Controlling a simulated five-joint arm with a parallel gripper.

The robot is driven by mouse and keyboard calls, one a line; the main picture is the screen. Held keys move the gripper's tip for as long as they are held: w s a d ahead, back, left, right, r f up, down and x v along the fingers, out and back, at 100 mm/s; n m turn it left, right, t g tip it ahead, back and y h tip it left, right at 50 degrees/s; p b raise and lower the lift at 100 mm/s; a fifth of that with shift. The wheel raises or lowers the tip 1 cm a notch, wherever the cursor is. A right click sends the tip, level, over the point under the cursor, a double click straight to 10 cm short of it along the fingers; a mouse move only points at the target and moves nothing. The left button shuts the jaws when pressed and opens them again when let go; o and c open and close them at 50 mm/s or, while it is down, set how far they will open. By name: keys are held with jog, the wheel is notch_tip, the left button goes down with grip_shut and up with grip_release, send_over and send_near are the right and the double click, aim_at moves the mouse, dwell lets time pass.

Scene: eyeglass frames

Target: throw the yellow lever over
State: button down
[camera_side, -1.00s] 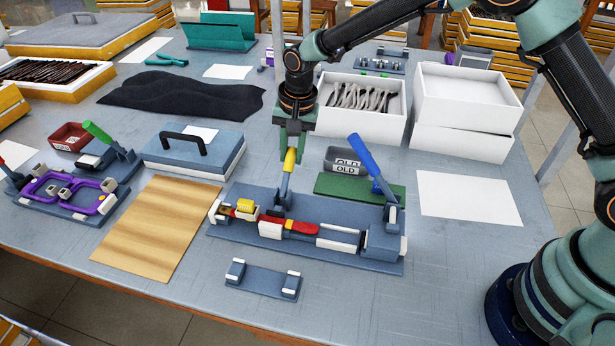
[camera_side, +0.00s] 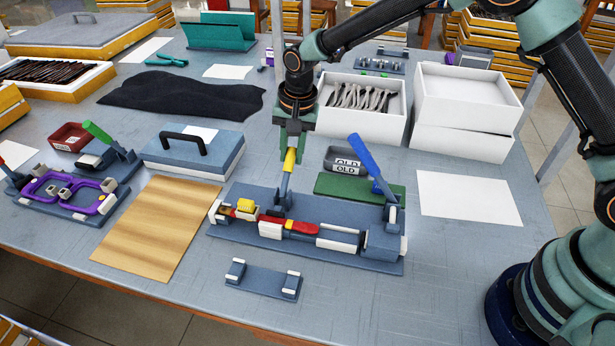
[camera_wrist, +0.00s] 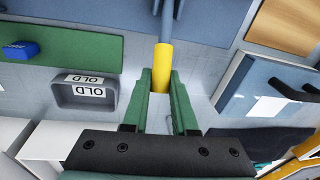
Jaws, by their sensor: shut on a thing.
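The yellow lever (camera_side: 289,164) stands nearly upright on the blue-grey fixture (camera_side: 330,256), with a yellow grip on a blue-grey arm. My gripper (camera_side: 290,152) points down from above and is shut on the upper part of the yellow grip. In the wrist view the yellow lever (camera_wrist: 162,62) runs up from between the green fingers of my gripper (camera_wrist: 161,84). The top of the grip is hidden by the fingers.
A blue lever (camera_side: 364,157) stands on the fixture's right end. A grey bin marked OLD (camera_side: 345,158) and a green mat (camera_side: 330,187) lie behind it. A blue case (camera_side: 222,152) with a black handle is at left. A small blue-grey stand (camera_side: 262,281) is in front.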

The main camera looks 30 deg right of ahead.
jog(key=shift+r, duration=0.1)
jog(key=shift+s+a+r, duration=0.2)
jog(key=shift+s+r, duration=0.05)
jog(key=shift+r, duration=0.2)
jog(key=c, duration=0.7)
grip_release()
notch_tip(320, 180, up, 12)
jog(key=s, duration=0.2)
jog(key=shift+d, duration=0.4)
jog(key=shift+s+f, duration=0.1)
